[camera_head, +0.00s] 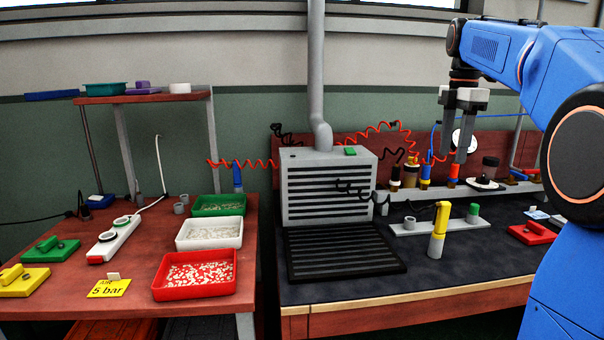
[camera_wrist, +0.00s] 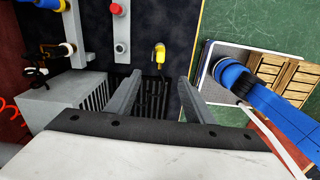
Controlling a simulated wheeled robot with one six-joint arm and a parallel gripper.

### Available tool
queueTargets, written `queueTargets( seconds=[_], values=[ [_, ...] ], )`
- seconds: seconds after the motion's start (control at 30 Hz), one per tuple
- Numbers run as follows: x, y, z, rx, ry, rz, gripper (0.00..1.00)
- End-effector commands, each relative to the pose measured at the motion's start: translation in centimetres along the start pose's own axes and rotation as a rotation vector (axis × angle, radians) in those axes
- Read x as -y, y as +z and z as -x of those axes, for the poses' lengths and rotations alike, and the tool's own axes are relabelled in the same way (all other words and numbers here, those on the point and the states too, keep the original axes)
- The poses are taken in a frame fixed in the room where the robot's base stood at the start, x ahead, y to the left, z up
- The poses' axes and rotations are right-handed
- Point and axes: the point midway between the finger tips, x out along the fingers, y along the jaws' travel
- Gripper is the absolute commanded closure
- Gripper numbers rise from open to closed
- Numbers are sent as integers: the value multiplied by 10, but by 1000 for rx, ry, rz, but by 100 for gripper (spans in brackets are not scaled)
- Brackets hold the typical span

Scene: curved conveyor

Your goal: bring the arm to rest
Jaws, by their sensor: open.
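My gripper (camera_head: 462,150) is in the upper right of the head view, at the end of my blue arm, pointing down above the dark workbench (camera_head: 340,240). Its two grey fingers are apart with nothing between them. In the wrist view my gripper (camera_wrist: 158,95) shows both fingers spread, with the dark bench top and a black grille beyond them. A yellow tool (camera_head: 438,232) stands upright on the bench, left of and below my gripper and apart from it. It also shows in the wrist view as a yellow tool (camera_wrist: 160,52).
A grey louvred box (camera_head: 328,187) with a pipe stands behind a black grille (camera_head: 340,251). A rail (camera_head: 410,192) holds several coloured tools with coiled hoses. Green, white and red trays (camera_head: 168,293) sit on the left table.

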Motion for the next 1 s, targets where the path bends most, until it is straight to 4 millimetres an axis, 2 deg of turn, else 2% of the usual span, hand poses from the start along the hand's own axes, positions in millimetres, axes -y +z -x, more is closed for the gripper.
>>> queueTargets(
  seconds=[0.17, 0.47, 0.77, 1.0],
  values=[
    [34, -28, -16, 7, 47, -170, 52],
    [102, -72, -66, -14, 139, -523, 52],
    [174, -107, -133, -80, 223, -874, 52],
    [232, -128, -199, -163, 274, -1151, 52]
  ],
)
